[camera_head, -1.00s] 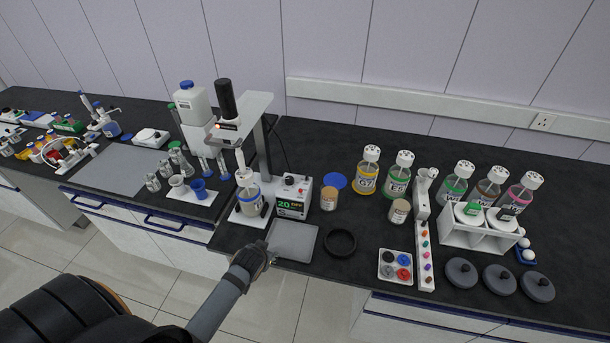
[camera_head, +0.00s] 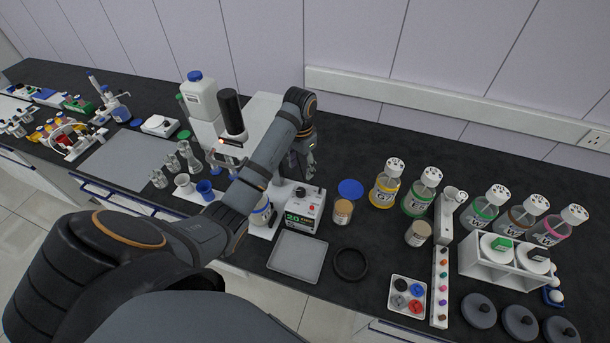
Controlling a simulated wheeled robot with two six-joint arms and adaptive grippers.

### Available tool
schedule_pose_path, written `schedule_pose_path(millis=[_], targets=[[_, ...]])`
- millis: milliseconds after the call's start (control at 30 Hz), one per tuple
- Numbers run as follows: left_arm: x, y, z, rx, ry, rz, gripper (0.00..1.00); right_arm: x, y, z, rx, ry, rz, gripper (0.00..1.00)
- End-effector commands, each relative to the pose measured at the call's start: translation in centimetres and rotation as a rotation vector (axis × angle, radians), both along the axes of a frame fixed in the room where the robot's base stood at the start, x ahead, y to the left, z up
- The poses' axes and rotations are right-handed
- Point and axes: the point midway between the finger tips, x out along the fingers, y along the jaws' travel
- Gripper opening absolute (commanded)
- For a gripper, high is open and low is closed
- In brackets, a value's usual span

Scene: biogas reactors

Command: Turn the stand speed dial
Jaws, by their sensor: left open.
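The stirrer stand's control box (camera_head: 304,212) is white, with a green display on its front, near the middle of the bench in the head view. A small dark knob, seemingly the speed dial (camera_head: 300,192), sits on its top. My left arm reaches across the stand. My left gripper (camera_head: 302,174) points down just above and behind the knob, open and empty; I cannot tell whether it touches the knob. My arm hides much of the stand's column and the bottle (camera_head: 262,213) on its base. My right gripper is not in view.
A grey tray (camera_head: 297,257) and a black ring (camera_head: 351,264) lie in front of the box. A tan-lidded jar (camera_head: 343,211) and a blue disc (camera_head: 350,189) are close to its right. Bottles stand farther right. Small cups and flasks are on the left.

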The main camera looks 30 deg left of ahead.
Motion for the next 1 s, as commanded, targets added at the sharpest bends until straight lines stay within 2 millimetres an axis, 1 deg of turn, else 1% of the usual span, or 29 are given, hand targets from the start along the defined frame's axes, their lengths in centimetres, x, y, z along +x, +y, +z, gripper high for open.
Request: schedule_pose_path(millis=[67,167,267,333,467,600,633,700,833,1000], targets=[[0.0,0.0,0.0,-0.001,0.004,-0.001,0.54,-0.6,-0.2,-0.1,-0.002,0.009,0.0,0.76],[0.0,0.0,-0.7,0.0,0.003,0.0,0.54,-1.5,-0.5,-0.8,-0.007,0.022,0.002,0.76],[-0.1,0.0,-2.4,-0.001,0.002,0.0,0.54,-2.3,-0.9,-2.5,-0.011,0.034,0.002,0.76],[-0.1,0.0,-3.9,-0.001,0.002,0.0,0.54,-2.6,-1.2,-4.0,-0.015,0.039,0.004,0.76],[-0.1,0.0,-6.6,0.0,0.001,0.001,0.54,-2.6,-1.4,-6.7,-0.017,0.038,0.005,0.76],[-0.1,0.0,-8.9,0.0,0.0,0.0,0.54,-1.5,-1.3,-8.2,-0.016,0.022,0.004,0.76],[-0.1,-0.1,-8.6,-0.002,0.002,0.001,0.54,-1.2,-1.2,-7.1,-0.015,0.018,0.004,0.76],[-0.1,-0.1,-9.3,-0.001,0.004,0.001,0.54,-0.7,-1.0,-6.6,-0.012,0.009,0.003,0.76],[-0.1,0.0,-10.2,0.0,0.001,0.001,0.54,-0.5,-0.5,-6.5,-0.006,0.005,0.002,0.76],[-0.1,0.0,-10.5,0.001,0.0,0.001,0.54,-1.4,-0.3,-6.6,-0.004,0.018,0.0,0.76]])
